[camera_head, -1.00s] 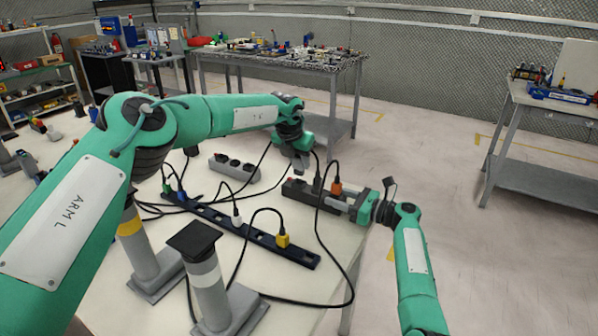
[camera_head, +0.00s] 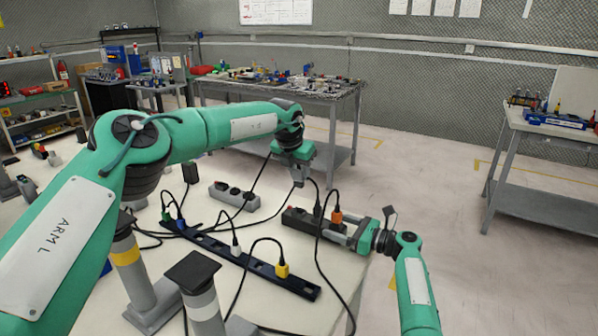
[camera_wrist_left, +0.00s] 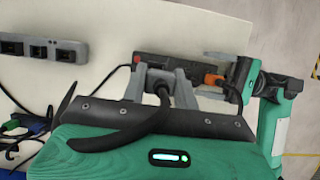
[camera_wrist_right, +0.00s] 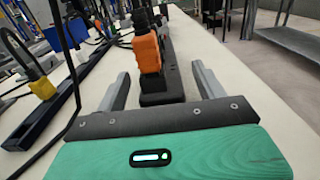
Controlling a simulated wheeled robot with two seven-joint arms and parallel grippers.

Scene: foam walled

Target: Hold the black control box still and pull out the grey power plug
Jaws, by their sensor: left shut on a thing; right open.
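The black control box (camera_head: 300,220) lies on the white table with a red switch at its left end. An orange plug (camera_head: 336,216) and a dark plug (camera_head: 318,209) stand in it. My left gripper (camera_head: 299,183) is above the box's left part, shut on the grey power plug (camera_wrist_left: 163,74), which its fingers largely hide. A visible gap separates this gripper from the box. A black cable runs up between its fingers. My right gripper (camera_wrist_right: 162,88) is open at the box's right end, one finger on either side; contact cannot be told.
A long black power strip (camera_head: 250,262) with green, blue, white and yellow plugs lies in front. A grey socket block (camera_head: 234,197) is behind. Loose cables cross the table. Grey posts (camera_head: 195,285) stand front left.

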